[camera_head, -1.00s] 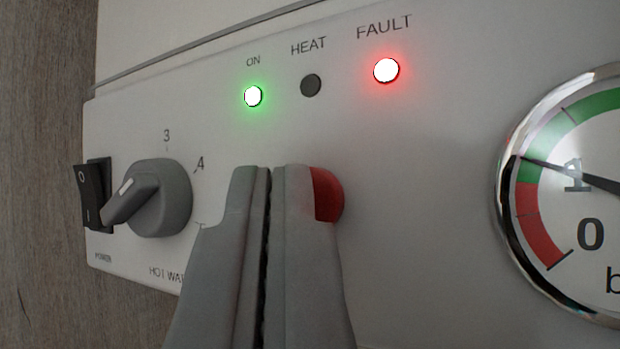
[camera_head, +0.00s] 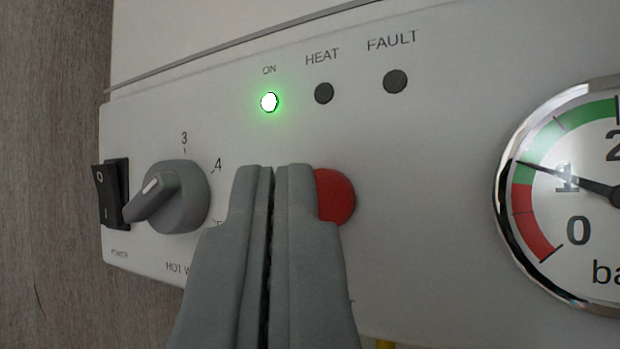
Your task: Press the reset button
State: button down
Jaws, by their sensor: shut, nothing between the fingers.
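The red reset button (camera_head: 336,196) is on the pale control panel (camera_head: 430,180), partly hidden behind my gripper's right finger. My gripper (camera_head: 275,172) is shut and empty, with its tips in front of the button's left side. I cannot tell whether the tips touch the button. The FAULT light (camera_head: 395,82) is dark. The ON light (camera_head: 269,102) glows green and the HEAT light (camera_head: 324,93) is dark.
A grey hot-water knob (camera_head: 178,198) and a black power switch (camera_head: 111,194) are left of my gripper. A round pressure gauge (camera_head: 515,200) is at the right. The panel between button and gauge is clear.

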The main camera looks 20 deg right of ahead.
jog(key=shift+s+a, duration=0.1)
jog(key=shift+s+a, duration=0.95)
jog(key=shift+a, duration=0.15)
jog(key=shift+s+a, duration=0.9)
jog(key=shift+a, duration=0.2)
jog(key=s+a+f+g+y, duration=0.1)
jog(key=s+a, duration=0.3)
jog(key=a, duration=0.6)
jog(key=s+a+f+g+y, duration=0.15)
jog(key=s+a, duration=0.25)
jog(key=a, duration=0.7)
jog(key=s+a+f+n+g+y, duration=0.3)
jog(key=s+a+f+g+y, duration=0.1)
jog(key=s+a+f, duration=0.9)
jog(key=s+a+y, duration=0.1)
jog(key=s+a, duration=0.2)
jog(key=shift+f, duration=0.35)
